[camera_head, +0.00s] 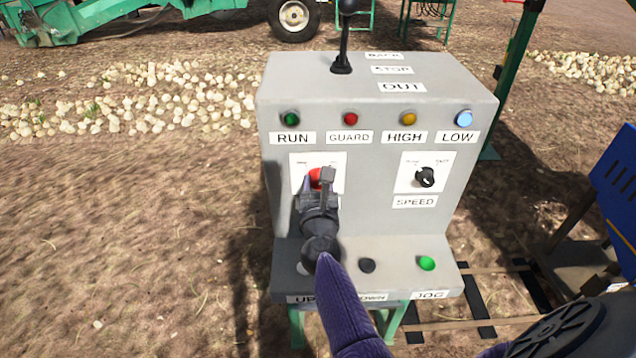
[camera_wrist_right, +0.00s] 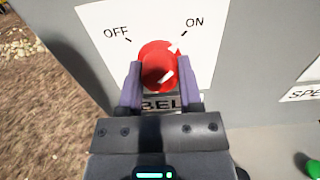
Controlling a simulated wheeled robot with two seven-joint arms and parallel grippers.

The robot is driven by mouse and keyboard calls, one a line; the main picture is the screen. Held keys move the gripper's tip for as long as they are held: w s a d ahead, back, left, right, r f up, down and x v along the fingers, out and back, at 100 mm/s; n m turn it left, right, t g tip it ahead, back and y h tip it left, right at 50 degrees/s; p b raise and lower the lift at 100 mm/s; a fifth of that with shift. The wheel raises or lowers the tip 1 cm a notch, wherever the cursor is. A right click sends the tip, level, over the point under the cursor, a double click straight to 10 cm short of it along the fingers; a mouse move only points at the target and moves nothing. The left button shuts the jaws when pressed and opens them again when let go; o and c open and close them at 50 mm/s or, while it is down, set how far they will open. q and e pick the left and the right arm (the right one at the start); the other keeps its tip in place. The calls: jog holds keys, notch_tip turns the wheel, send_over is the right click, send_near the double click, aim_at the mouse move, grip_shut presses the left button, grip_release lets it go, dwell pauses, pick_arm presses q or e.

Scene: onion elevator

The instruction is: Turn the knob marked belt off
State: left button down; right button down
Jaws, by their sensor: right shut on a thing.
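The red belt knob (camera_head: 315,176) is on the front panel of a grey control box (camera_head: 380,92), below the RUN lamp. In the right wrist view, the knob (camera_wrist_right: 156,58) sits on a white plate (camera_wrist_right: 100,40) marked OFF at left and ON at right. A white mark on the knob's upper right edge is toward ON. My right gripper (camera_head: 317,180) is shut on the knob, one finger on each side. The fingers also show in the wrist view (camera_wrist_right: 161,75). The label below reads BEL, the rest hidden by the gripper. My left gripper is out of view.
A black speed knob (camera_head: 425,177) is to the right on the same panel. A black lever (camera_head: 343,38) stands on top. A black button (camera_head: 367,265) and a green JOG button (camera_head: 427,263) are on the lower ledge. A blue machine (camera_head: 615,185) is at far right.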

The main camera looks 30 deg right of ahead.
jog(key=shift+n, duration=0.3)
jog(key=n, duration=0.2)
jog(key=shift+n+p, duration=0.4)
jog(key=n+p, duration=0.1)
jog(key=n, duration=0.4)
jog(key=shift+d+r+n, duration=0.1)
jog(key=shift+n, duration=0.2)
jog(key=n+p, duration=0.2)
jog(key=n, duration=0.3)
jog(key=shift+n+p, duration=0.4)
jog(key=shift+n, duration=1.8)
